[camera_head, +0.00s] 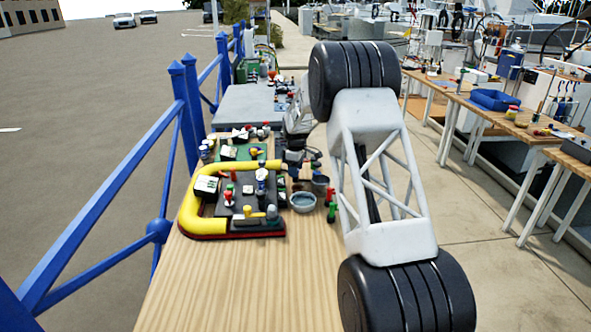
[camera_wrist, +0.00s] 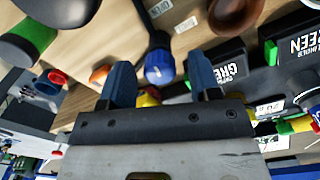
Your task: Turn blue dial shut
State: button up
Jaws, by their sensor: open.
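A blue dial (camera_wrist: 158,68) with a ribbed round head shows in the wrist view, on or just above a wooden surface. My gripper (camera_wrist: 160,78) has two blue fingers spread apart, one to each side of the dial in the picture. The fingers appear apart from the dial, with gaps on both sides, and nothing is held. How far the fingertips are from it in depth I cannot tell. In the head view my arm hides most of the gripper, and I cannot pick out this dial for sure among the small parts.
On the wooden table (camera_head: 240,290) are a thick yellow pipe (camera_head: 190,212), a grey bowl (camera_head: 304,202) and several small valves. A blue railing (camera_head: 105,220) runs along the left. The table's near end is clear.

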jog(key=c, duration=0.9)
jog(key=shift+m, duration=0.5)
jog(key=m, duration=0.2)
jog(key=shift+m, duration=0.3)
jog(key=m, duration=0.3)
jog(key=shift+r+m, duration=0.1)
jog(key=shift+m, duration=0.3)
jog(key=m, duration=0.3)
jog(key=shift+m, duration=0.3)
jog(key=m, duration=0.4)
